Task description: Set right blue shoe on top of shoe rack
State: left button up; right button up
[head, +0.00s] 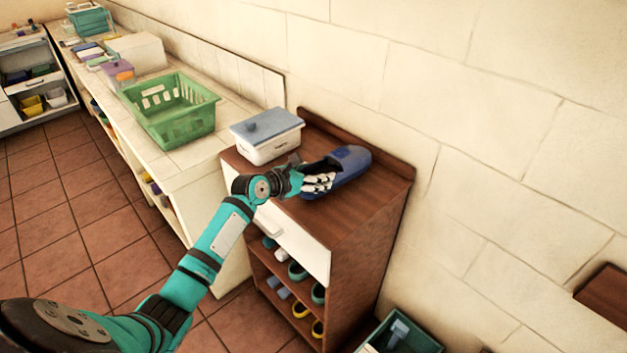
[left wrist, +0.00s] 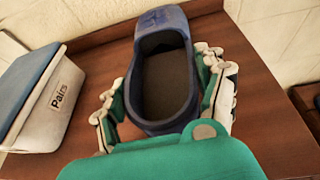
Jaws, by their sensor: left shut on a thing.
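The blue shoe (head: 352,163) is at the top of the brown wooden shoe rack (head: 345,222), its toe pointing away from my arm. My left gripper (head: 318,182) is shut on the shoe's near end. In the left wrist view the shoe (left wrist: 163,22) lies between my left gripper's two fingers (left wrist: 163,95), with its dark opening facing up. The rack's top (left wrist: 250,110) shows around it. I cannot tell whether the sole touches the top. My right gripper is in neither view.
A white box with a blue-grey lid (head: 268,140) stands left of the shoe on the rack top; it also shows in the wrist view (left wrist: 45,110). Several shoes (head: 300,308) fill the shelves below. A green basket (head: 172,115) stands on the counter. A green bin (head: 415,338) sits right of the rack.

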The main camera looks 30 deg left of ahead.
pick_arm(q)
jog(key=shift+f, duration=1.1)
jog(key=shift+f, duration=0.1)
jog(key=o, duration=1.4)
jog(key=shift+s, duration=0.1)
jog(key=v, duration=1.2)
jog(key=shift+d, duration=0.1)
